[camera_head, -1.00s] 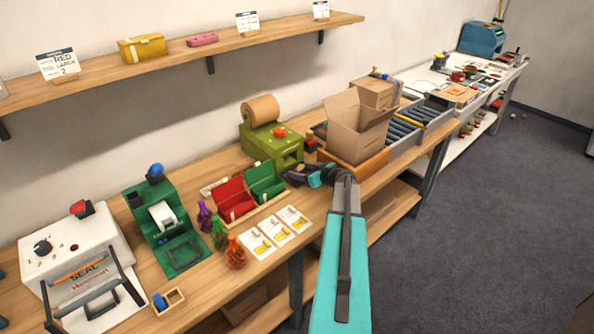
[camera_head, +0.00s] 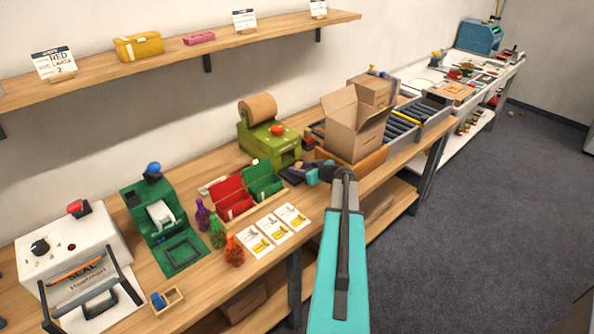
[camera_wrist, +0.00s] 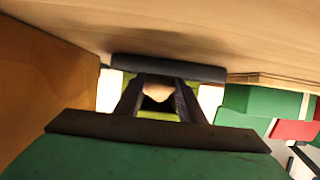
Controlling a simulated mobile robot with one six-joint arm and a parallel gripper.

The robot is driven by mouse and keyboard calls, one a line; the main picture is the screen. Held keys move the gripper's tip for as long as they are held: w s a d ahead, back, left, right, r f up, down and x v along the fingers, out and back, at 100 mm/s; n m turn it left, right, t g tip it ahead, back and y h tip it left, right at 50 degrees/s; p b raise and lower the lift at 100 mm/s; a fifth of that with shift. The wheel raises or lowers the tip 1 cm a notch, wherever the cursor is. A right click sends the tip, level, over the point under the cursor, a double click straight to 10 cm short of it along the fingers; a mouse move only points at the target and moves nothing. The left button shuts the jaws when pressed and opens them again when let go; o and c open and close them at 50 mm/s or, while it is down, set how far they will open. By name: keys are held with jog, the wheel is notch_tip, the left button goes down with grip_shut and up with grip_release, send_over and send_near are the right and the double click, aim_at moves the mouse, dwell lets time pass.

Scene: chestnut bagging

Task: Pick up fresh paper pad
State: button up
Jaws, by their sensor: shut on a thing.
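The green paper dispenser (camera_head: 268,142) stands on the bench with a brown paper roll (camera_head: 258,108) on top. My gripper (camera_head: 292,172) is low in front of it, beside the green bin. In the wrist view my gripper (camera_wrist: 158,95) is shut, with a small tan piece, the paper pad (camera_wrist: 158,85), showing between its dark fingers. Green parts of the dispenser show behind them. Most of the pad is hidden by the fingers, and the head view does not show it.
Red and green bins (camera_head: 232,199) stand left of my gripper, with picture cards (camera_head: 271,228) in front. An open cardboard box (camera_head: 355,130) stands close on the right, by the roller conveyor (camera_head: 400,128). Net bags (camera_head: 217,234) and the sealer (camera_head: 72,255) are farther left.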

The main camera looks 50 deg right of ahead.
aim_at(295, 161)
jog(key=shift+r+b, duration=0.5)
jog(key=shift+r, duration=0.25)
jog(key=shift+r+b, duration=0.5)
jog(key=shift+r, duration=0.35)
jog(key=s+b, duration=0.1)
jog(key=s, duration=0.4)
jog(key=s+a+r+b, duration=0.1)
jog(key=s+b, duration=0.1)
jog(key=s, duration=0.3)
jog(key=s+b, duration=0.2)
jog(key=s, duration=0.4)
jog(key=shift+a+r, duration=0.15)
jog(key=shift+r, duration=0.1)
